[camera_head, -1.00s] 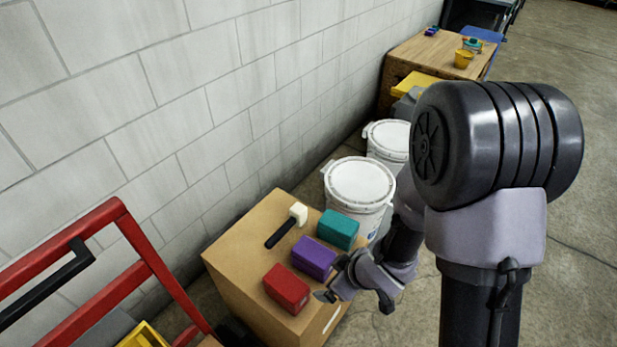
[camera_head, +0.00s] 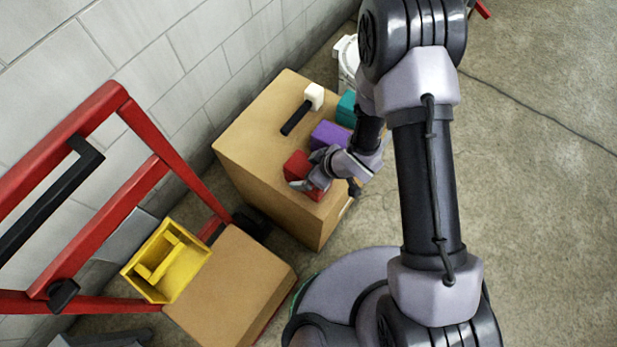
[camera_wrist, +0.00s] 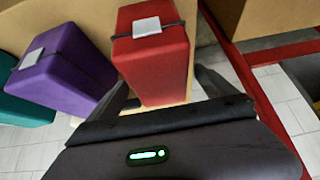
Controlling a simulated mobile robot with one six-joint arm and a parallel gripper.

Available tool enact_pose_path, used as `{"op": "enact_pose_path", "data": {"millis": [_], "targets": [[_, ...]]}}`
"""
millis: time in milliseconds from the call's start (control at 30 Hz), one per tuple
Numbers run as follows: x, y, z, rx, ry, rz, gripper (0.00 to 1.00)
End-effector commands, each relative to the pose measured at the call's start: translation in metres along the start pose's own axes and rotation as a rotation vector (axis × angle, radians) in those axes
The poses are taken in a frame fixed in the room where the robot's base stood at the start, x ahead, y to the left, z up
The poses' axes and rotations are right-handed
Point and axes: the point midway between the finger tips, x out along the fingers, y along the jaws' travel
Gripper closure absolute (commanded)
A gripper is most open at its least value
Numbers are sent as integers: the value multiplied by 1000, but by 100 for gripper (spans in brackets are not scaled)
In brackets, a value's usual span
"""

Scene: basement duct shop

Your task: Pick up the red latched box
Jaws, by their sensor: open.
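The red latched box (camera_head: 297,168) sits on top of a cardboard box (camera_head: 255,130), near its front edge. In the wrist view the red box (camera_wrist: 152,60) has a pale latch plate and a dark band, and lies between the fingers of my open gripper (camera_wrist: 165,88). In the head view my gripper (camera_head: 307,179) is over the red box and hides part of it. I cannot tell whether the fingers touch it.
A purple box (camera_head: 330,135) stands close beside the red one, with a teal box (camera_head: 346,108) beyond it. A black-handled mallet (camera_head: 300,110) lies behind them. A red cart frame (camera_head: 150,190) holds a yellow tote (camera_head: 168,262) and another carton (camera_head: 232,285) at left.

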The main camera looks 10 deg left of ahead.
Motion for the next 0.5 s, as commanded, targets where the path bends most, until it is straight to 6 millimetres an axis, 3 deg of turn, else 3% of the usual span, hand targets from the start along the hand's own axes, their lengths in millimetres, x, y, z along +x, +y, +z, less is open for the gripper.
{"op": "enact_pose_path", "data": {"millis": [33, 100, 333, 500], "targets": [[17, 0, 4, -3, 1, -1, 4], [29, 0, 3, -1, 0, -1, 4], [30, 1, 1, 1, 0, 0, 6], [29, 1, 1, 0, 0, 0, 40]]}}
